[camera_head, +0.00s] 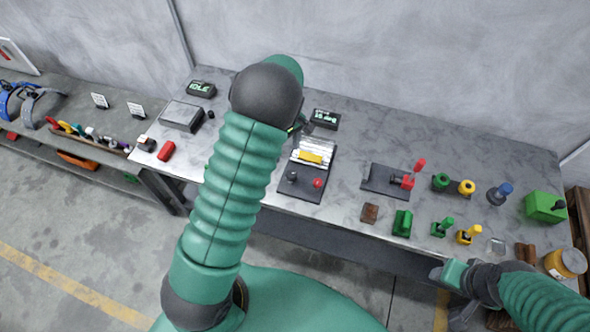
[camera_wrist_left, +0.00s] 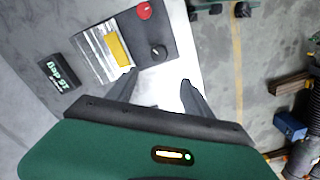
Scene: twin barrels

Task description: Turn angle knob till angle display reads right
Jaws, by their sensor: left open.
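The black angle knob (camera_head: 292,176) sits on a dark panel (camera_head: 300,192) in the middle of the bench, left of a red knob (camera_head: 318,183). The angle display (camera_head: 326,118) stands behind the panel; it shows green digits and "deg", but the second digit is too small to read surely. It also shows in the left wrist view (camera_wrist_left: 60,75), upside down. My left gripper (camera_wrist_left: 159,77) is open and empty, with the black knob (camera_wrist_left: 158,51) apart from it, beyond the gap between its fingertips. My right gripper (camera_head: 448,274) is low by the bench's front edge; its jaws are unclear.
A yellow part (camera_head: 311,157) lies on the panel. A second display (camera_head: 202,89) reads "IDLE", by a grey box (camera_head: 181,115). A red lever fixture (camera_head: 403,180) and several coloured pegs and blocks stand to the right. My left arm covers part of the bench left of the panel.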

